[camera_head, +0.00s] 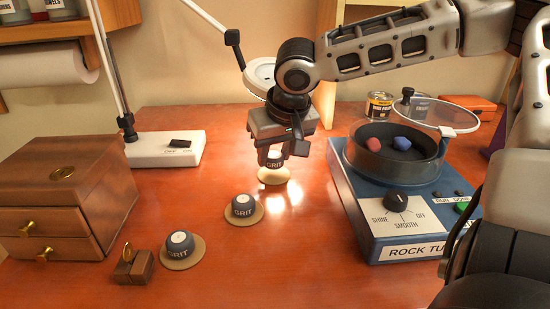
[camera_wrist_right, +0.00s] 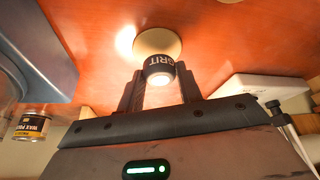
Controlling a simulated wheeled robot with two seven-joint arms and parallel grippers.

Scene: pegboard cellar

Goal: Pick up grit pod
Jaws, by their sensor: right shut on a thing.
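My right gripper (camera_head: 273,154) is shut on a dark grey grit pod (camera_head: 274,161) with a white top, just above a round tan coaster (camera_head: 273,176) on the table. The held pod (camera_wrist_right: 160,70) also shows between the fingers in the right wrist view, with the coaster (camera_wrist_right: 158,42) beyond it; I cannot tell the exact gap. A second grit pod (camera_head: 243,206) sits on its own coaster in front of the gripper. A third grit pod (camera_head: 180,245) sits on a coaster farther front left. My left gripper is not in view.
A blue rock tumbler (camera_head: 380,235) with an open clear lid and two stones inside stands at right. A wooden drawer chest (camera_head: 60,200) stands at left, a small wooden block with a brass ring (camera_head: 132,266) beside it. A lamp's white base (camera_head: 165,150) stands behind.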

